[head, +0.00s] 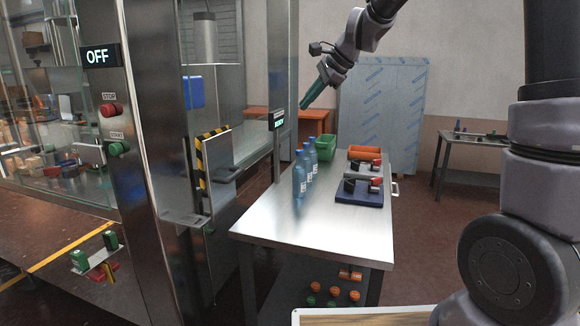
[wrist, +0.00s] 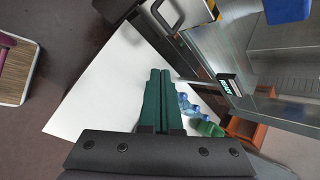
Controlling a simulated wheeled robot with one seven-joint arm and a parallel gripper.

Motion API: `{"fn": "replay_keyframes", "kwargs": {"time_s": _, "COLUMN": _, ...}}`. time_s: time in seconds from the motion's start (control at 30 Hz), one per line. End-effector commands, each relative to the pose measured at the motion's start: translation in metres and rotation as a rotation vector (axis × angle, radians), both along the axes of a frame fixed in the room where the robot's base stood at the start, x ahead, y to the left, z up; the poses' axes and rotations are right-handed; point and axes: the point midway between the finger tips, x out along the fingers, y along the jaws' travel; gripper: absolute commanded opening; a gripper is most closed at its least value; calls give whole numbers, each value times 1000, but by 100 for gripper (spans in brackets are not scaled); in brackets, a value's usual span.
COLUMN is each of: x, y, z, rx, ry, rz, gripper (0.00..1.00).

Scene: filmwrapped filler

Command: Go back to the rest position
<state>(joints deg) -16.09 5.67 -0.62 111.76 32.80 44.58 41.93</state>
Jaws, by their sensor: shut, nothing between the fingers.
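My gripper (head: 306,103) is raised in the air above the steel table (head: 268,240), left of the wall panel in the head view. Its green fingers point down and to the left. In the wrist view my gripper (wrist: 160,78) shows its two green fingers pressed together with nothing between them. The white tabletop (wrist: 95,85) lies below it. Nothing touches the fingers.
A steel machine with an OFF display (head: 98,56) is at left. The table's front end is clear.

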Motion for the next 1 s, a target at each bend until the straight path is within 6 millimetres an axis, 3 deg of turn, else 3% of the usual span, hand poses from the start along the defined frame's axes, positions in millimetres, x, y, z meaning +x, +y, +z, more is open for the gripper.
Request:
{"fn": "replay_keyframes", "kwargs": {"time_s": 0.1, "x": -44, "y": -46, "z": 27, "rx": -107, "ry": -122, "rz": 91, "gripper": 0}}
{"fn": "replay_keyframes", "kwargs": {"time_s": 0.23, "x": -95, "y": -91, "z": 42, "rx": -244, "ry": -239, "rz": 196, "gripper": 0}}
{"fn": "replay_keyframes", "kwargs": {"time_s": 0.4, "x": -163, "y": -143, "z": 46, "rx": -439, "ry": -369, "rz": 330, "gripper": 0}}
{"fn": "replay_keyframes", "kwargs": {"time_s": 0.6, "x": -228, "y": -185, "z": 33, "rx": -648, "ry": -464, "rz": 464, "gripper": 0}}
{"fn": "replay_keyframes", "kwargs": {"time_s": 0.8, "x": -257, "y": -203, "z": 22, "rx": -754, "ry": -494, "rz": 532, "gripper": 0}}
{"fn": "replay_keyframes", "kwargs": {"time_s": 1.0, "x": -260, "y": -205, "z": 20, "rx": -767, "ry": -496, "rz": 541, "gripper": 0}}
